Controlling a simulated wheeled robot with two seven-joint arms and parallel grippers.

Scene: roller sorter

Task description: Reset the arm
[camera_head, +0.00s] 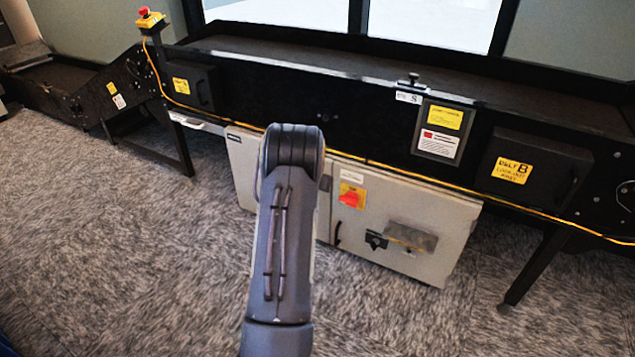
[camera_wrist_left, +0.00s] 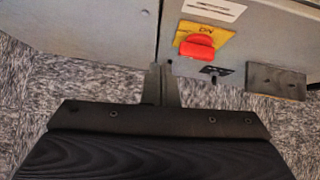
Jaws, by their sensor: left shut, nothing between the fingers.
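My left gripper (camera_wrist_left: 161,70) shows in the left wrist view with its two fingers together and nothing between them. Its tips appear just below and left of the red rotary switch (camera_wrist_left: 197,47) on the grey cabinet (camera_wrist_left: 90,30). I cannot tell how far they are from the cabinet. In the head view my left arm rises from the bottom middle and bends in front of the cabinet (camera_head: 405,218). The arm hides its own gripper there. My right gripper is in neither view.
A long black conveyor (camera_head: 300,105) crosses behind the arm, with a yellow cable along it. The red switch (camera_head: 349,198) and a grey ledge (camera_head: 411,236) are on the cabinet front. A red emergency button (camera_head: 143,11) stands at upper left. Carpet (camera_head: 120,250) is clear at left.

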